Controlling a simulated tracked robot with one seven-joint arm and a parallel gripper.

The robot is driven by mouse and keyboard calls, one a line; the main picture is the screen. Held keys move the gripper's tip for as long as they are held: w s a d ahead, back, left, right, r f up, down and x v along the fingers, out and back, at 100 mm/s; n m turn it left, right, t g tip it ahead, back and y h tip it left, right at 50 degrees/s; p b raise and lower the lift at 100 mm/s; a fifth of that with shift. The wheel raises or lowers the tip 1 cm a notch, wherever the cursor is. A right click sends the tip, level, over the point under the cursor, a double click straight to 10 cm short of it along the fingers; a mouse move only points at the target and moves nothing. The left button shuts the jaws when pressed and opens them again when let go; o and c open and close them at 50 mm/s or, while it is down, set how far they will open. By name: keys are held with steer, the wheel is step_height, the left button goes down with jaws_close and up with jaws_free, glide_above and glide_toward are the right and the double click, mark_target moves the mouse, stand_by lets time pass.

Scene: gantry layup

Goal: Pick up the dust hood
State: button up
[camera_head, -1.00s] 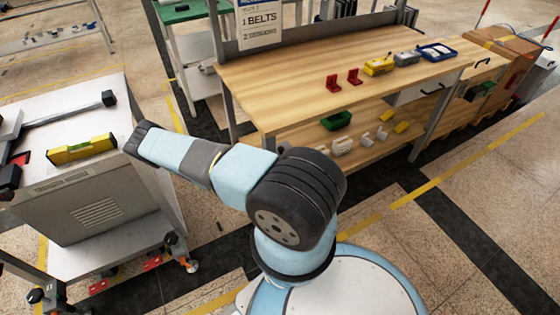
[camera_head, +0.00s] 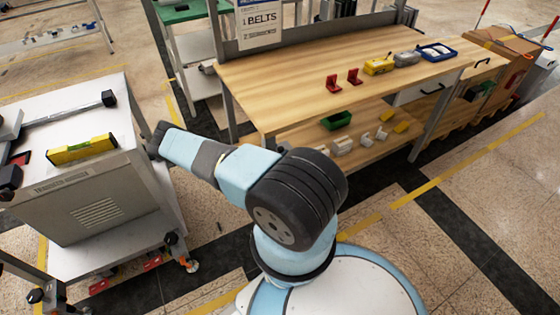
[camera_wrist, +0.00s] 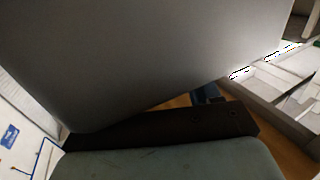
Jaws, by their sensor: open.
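I cannot make out a dust hood for certain in either view. My gripper is at the dark far end of my arm (camera_head: 158,138), beside the right edge of the white machine cabinet (camera_head: 100,212). Its fingers are not distinct in the head view. In the wrist view, a large plain grey surface (camera_wrist: 150,60) fills the upper part, very near the camera; I cannot tell what it belongs to. A dark bar with small holes (camera_wrist: 200,122) crosses below it. I see nothing held in the gripper.
A yellow level (camera_head: 82,149) lies on the cabinet top. A wooden workbench (camera_head: 290,88) at the right bears two red brackets, a yellow item (camera_head: 378,66) and a blue tray (camera_head: 437,51). A green bin (camera_head: 336,121) is on its lower shelf. Floor is open at the right.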

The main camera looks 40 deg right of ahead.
steer(key=shift+w+d, duration=0.15)
steer(key=shift+d, duration=0.8)
steer(key=shift+c, duration=0.2)
jaws_close()
